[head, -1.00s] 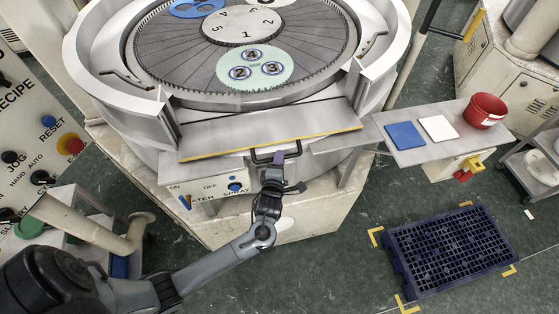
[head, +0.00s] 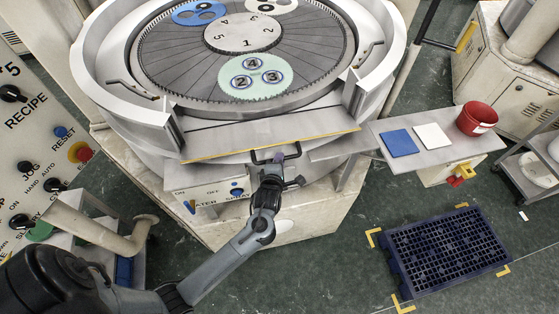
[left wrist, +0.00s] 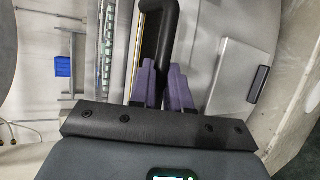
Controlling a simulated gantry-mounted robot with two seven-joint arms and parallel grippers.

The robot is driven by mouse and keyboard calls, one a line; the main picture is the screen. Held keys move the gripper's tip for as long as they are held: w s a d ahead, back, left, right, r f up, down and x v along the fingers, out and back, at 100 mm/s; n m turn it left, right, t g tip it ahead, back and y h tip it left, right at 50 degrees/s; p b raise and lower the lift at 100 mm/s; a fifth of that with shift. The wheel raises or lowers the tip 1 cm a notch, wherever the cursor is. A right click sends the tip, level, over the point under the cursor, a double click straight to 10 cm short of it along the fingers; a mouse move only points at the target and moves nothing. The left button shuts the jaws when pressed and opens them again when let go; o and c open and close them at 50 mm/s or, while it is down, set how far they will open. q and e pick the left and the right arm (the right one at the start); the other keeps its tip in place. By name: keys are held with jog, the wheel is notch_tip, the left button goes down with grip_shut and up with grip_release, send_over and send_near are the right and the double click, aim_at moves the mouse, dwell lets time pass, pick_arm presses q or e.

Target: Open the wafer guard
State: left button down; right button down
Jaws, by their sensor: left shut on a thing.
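The wafer guard (head: 255,136) is a grey panel with a yellow-striped lower edge at the front of the round lapping machine. A black bar handle (head: 263,160) sits below that edge. My left gripper (head: 279,158) is at the handle, shut on it; the arm comes in from the lower left. In the left wrist view the purple fingers (left wrist: 166,85) close around the dark handle (left wrist: 166,35). The fingers hide part of the handle. My right gripper is not in view.
The lapping plate (head: 170,62) carries a green carrier (head: 233,86) with numbered wafers. A switch box (head: 212,194) is left of the handle. On the right, a shelf (head: 440,152) bears blue and white pads and a red bowl (head: 477,117). A blue pallet (head: 446,250) lies on the floor.

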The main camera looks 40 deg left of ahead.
pick_arm(q)
jog(key=shift+r, duration=0.15)
jog(key=c, duration=1.1)
grip_release()
jog(key=b+v, duration=0.1)
jog(key=v, duration=0.9)
jog(key=shift+s+d+b, duration=0.15)
jog(key=shift+s+b, duration=0.15)
